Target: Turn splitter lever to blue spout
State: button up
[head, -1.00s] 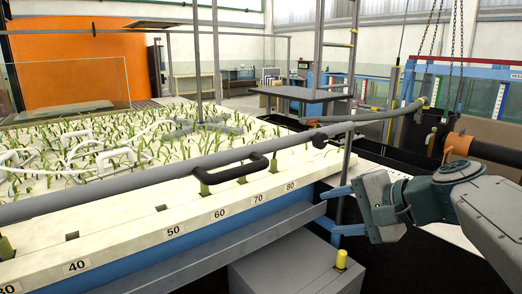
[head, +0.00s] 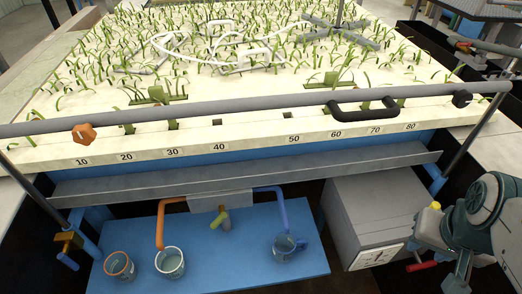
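The splitter (head: 220,200) is a grey box under the front ledge of the planted bed. An orange spout (head: 160,225) bends down from its left side and a blue spout (head: 283,212) from its right. A short yellow-green lever (head: 217,219) sits at the splitter's front middle, slanting down to the left, toward the orange side. A grey stub shows beside it. A cup (head: 170,262) stands below the orange spout, and a blue-grey jug (head: 287,247) below the blue spout. My gripper (head: 450,262) is at the lower right, far from the lever; its fingers are not clear.
A blue bench (head: 215,268) carries the vessels, with another orange-rimmed cup (head: 119,265) at left. A grey box (head: 372,208) stands between the bench and my arm. The metal ledge (head: 300,165) and a grey rail (head: 250,108) run above the splitter.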

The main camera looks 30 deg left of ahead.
aim_at(223, 214)
jog(key=z, duration=0.3)
jog(key=k, duration=1.05)
jog(key=u, duration=1.5)
jog(key=i, duration=0.5)
